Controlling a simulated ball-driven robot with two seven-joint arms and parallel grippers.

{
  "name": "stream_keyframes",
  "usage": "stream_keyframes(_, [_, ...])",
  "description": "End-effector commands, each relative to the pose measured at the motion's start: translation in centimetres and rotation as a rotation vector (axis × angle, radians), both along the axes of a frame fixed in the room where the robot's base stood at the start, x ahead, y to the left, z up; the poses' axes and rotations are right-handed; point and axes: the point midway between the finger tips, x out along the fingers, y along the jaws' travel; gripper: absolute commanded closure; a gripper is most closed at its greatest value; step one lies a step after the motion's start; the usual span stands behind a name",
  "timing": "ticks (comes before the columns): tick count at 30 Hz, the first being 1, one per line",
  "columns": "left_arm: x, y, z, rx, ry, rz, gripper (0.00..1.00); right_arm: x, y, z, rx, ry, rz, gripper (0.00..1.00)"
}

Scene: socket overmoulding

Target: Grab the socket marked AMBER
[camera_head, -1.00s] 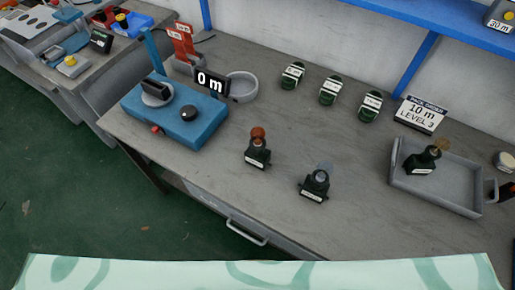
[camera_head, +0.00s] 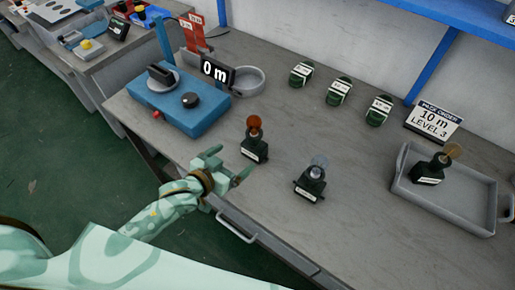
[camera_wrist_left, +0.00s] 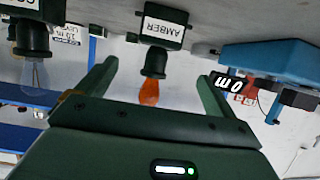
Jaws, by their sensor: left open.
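The socket marked AMBER (camera_head: 254,149) stands on the bench with an orange bulb on top. In the left wrist view the AMBER socket (camera_wrist_left: 163,30) appears upside down, its label readable, ahead of the gap between the fingers. My left gripper (camera_head: 227,166) is open and empty, at the bench's front edge, just left of and nearer than the AMBER socket, not touching it. Its two fingers (camera_wrist_left: 155,85) are spread apart in the wrist view. A second socket with a clear bulb (camera_head: 310,183) stands to the right. My right gripper is not in view.
A blue device (camera_head: 180,110) with a "0 m" display stands left of the socket. A grey tray (camera_head: 465,213) at right holds a third socket with an amber-brown bulb (camera_head: 431,167). Several green-and-white items (camera_head: 339,92) stand at the back. A sign (camera_head: 433,120) reads 10 m, LEVEL 3.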

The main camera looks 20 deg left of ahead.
Motion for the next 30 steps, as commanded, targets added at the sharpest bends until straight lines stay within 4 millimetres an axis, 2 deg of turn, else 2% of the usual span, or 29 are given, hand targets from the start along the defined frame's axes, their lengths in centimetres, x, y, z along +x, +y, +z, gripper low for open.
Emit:
stream_keyframes(3, [2.8,-0.9,-1.7,-0.001,0.0,0.0,0.07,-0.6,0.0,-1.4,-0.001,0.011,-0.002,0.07])
stream_keyframes(7, [5.0,-1.7,-2.6,0.001,0.002,0.001,0.07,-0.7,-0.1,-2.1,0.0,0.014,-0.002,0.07])
stream_keyframes(14, [6.7,-2.3,-3.3,0.001,0.002,0.002,0.07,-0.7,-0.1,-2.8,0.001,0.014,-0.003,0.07])
stream_keyframes(22, [10.2,-3.8,-5.1,0.003,0.003,0.001,0.07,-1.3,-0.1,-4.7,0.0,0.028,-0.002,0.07])
stream_keyframes(30, [10.6,-4.0,-5.0,0.002,0.001,0.001,0.07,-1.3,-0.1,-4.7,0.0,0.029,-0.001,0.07])
